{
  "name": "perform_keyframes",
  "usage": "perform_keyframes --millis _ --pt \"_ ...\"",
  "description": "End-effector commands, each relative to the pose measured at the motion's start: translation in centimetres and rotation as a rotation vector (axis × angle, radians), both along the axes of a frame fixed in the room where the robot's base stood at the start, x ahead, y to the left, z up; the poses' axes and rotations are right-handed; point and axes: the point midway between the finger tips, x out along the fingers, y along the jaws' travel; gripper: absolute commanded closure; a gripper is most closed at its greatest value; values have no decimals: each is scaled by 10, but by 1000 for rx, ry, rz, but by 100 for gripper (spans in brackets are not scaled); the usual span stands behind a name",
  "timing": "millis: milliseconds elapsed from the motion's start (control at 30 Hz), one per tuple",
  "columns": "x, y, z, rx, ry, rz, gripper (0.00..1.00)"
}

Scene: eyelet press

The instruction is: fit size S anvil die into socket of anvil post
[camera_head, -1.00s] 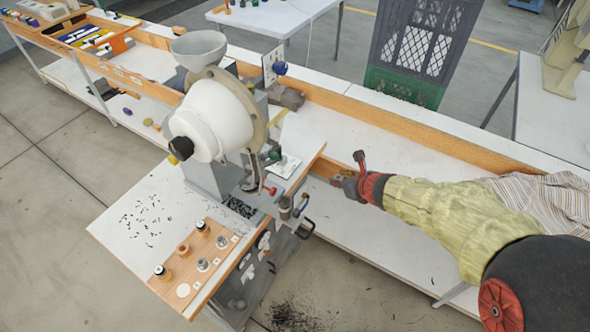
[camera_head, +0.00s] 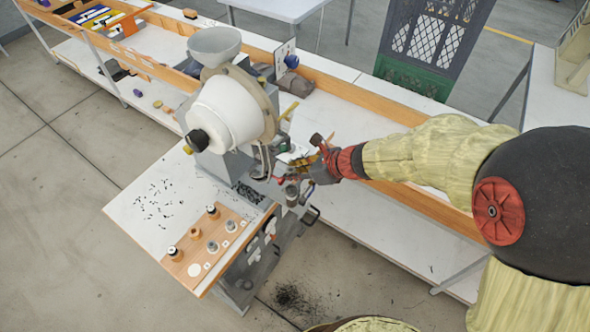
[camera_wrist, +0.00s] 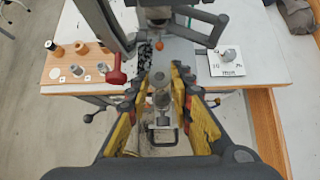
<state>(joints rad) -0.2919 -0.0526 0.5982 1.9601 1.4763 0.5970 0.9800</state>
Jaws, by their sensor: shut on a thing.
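My gripper (camera_wrist: 161,92) is shut on a small grey metal piece (camera_wrist: 160,80), apparently the size S anvil die, which shows between the fingers in the wrist view. In the head view my gripper (camera_head: 318,172) is at the right side of the press, close to the upright metal anvil post (camera_head: 292,192). In the wrist view the die lines up with metal parts below it. I cannot tell whether it touches the socket; the fingers and die hide the socket.
The press (camera_head: 228,108) with its white drum stands just left of my gripper. A wooden die holder (camera_head: 222,236) with several dies and one bare round spot lies on the press table. A red-knobbed lever (camera_wrist: 117,72) is close left of my fingers. A white card (camera_wrist: 221,66) lies right.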

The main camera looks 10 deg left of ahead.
Motion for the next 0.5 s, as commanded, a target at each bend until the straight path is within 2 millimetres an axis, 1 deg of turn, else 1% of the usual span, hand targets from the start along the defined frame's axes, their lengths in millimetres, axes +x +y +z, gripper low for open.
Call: perform_keyframes --millis 67,267,500 --pt "0 0 0 2 2 -1 100" --pt "0 0 -9 2 2 -1 100" --pt "1 0 -29 1 1 -1 100"
